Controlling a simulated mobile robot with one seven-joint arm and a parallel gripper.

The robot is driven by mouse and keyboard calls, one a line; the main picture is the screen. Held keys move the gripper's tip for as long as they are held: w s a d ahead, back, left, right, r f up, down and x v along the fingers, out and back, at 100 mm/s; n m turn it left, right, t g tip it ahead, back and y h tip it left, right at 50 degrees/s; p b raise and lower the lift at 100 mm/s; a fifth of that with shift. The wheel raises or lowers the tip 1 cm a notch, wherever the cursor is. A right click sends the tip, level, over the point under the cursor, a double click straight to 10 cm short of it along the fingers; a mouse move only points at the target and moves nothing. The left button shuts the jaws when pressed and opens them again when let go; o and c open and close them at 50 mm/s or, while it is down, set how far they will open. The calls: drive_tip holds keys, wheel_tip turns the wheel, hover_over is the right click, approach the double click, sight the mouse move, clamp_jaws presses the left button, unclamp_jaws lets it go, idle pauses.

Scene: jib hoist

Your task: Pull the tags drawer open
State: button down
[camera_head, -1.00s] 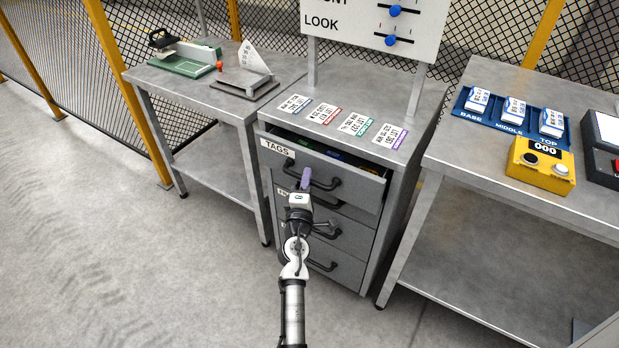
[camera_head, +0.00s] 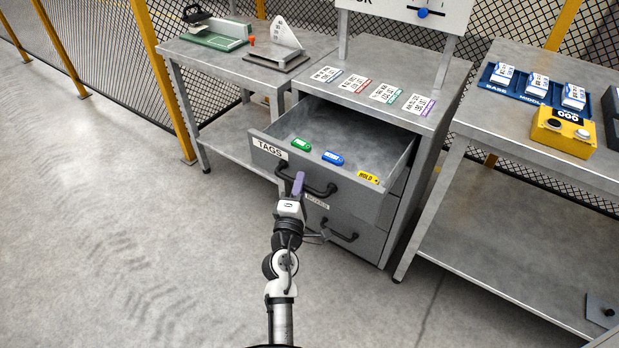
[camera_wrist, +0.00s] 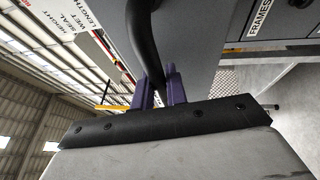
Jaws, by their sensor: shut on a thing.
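The tags drawer (camera_head: 330,137) is the top drawer of a grey metal cabinet. In the head view it stands well open, with its grey floor showing. A green tag (camera_head: 301,143), a blue tag (camera_head: 333,158) and a yellow HOLD tag (camera_head: 369,177) lie inside near its front. My gripper (camera_head: 298,180) is at the left part of the black drawer handle (camera_head: 318,190). In the wrist view its purple fingers (camera_wrist: 159,92) are shut on the dark handle bar (camera_wrist: 143,40).
Several printed cards (camera_head: 385,93) lie on the cabinet top. A bench (camera_head: 235,66) with a green tool stands to the left. The right bench (camera_head: 490,115) holds a yellow counter box (camera_head: 563,131) and a blue rack (camera_head: 535,88). The floor at left is clear.

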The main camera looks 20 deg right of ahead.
drive_tip(key=shift+s+a+b, duration=0.3)
drive_tip(key=shift+s+a, duration=0.4)
drive_tip(key=shift+a, duration=0.2)
drive_tip(key=shift+s+a+b, duration=0.25)
drive_tip(key=shift+s+a, duration=0.4)
drive_tip(key=shift+a, duration=0.2)
drive_tip(key=c, duration=1.4)
unclamp_jaws()
drive_tip(key=shift+s+f, duration=0.1)
drive_tip(key=shift+s, duration=0.05)
